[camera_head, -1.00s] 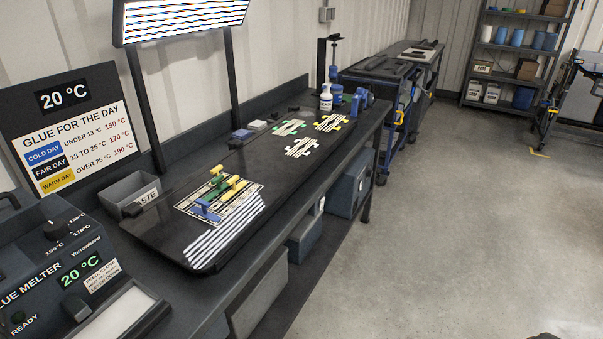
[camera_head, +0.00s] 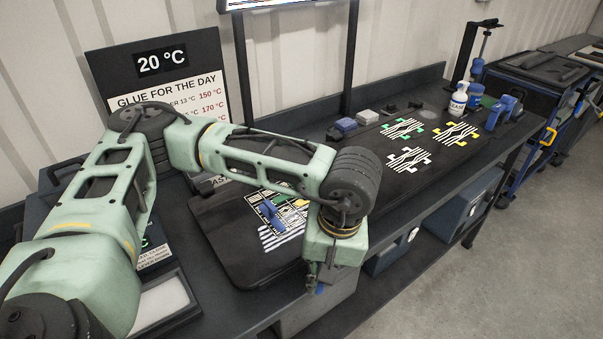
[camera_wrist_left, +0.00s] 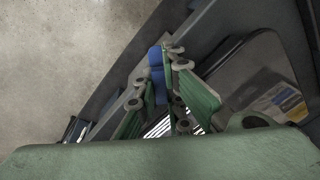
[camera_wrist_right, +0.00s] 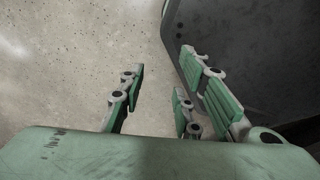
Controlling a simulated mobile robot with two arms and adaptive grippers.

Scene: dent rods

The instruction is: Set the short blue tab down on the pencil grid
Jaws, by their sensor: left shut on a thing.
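My left gripper (camera_head: 318,278) hangs fingers-down at the front edge of the bench, right of the pencil grid. It is shut on a blue tab (camera_wrist_left: 157,62), seen between its fingers in the left wrist view; in the head view only a little blue (camera_head: 320,289) shows below the fingers. The pencil grid (camera_head: 255,199) lies on the dark board, partly hidden by my left arm. Another blue tab (camera_head: 271,214) lies on it. My right gripper (camera_wrist_right: 155,100) is open and empty in the right wrist view, over the floor beside a dark edge.
The board's front right part (camera_head: 385,195) is bare.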

